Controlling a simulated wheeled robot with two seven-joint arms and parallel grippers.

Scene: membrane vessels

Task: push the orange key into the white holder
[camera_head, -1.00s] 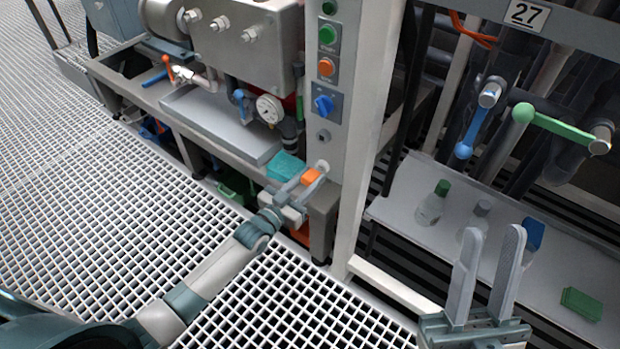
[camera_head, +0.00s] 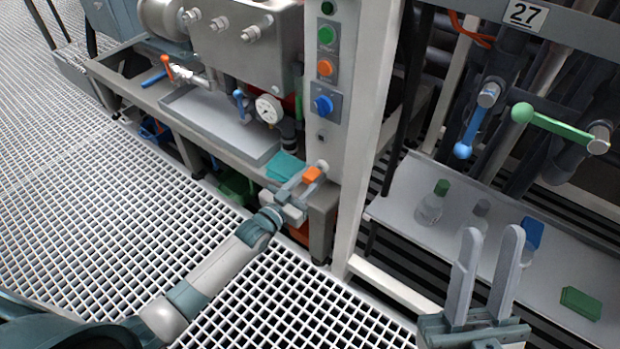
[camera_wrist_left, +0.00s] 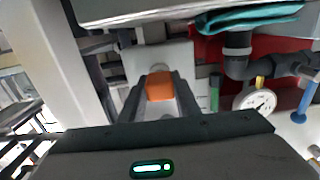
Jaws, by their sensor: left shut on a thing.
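The orange key (camera_head: 312,174) is a small orange block between the fingers of my left gripper (camera_head: 311,176), by the lower end of the grey control panel. It also shows in the left wrist view (camera_wrist_left: 160,87), where both fingers flank it. A pale round piece (camera_head: 323,164), which seems to be the white holder, is just beyond the key. I cannot tell whether the key touches it or is partly inside. My right gripper (camera_head: 491,238) is open and empty, fingers up, in front of the right-hand shelf.
A teal cloth (camera_head: 286,167) lies on the bench edge beside my left gripper. The control panel (camera_head: 328,125) carries buttons and a blue knob. A pressure gauge (camera_head: 268,109) is to its left. Bottles and a green block (camera_head: 581,303) stand on the right shelf.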

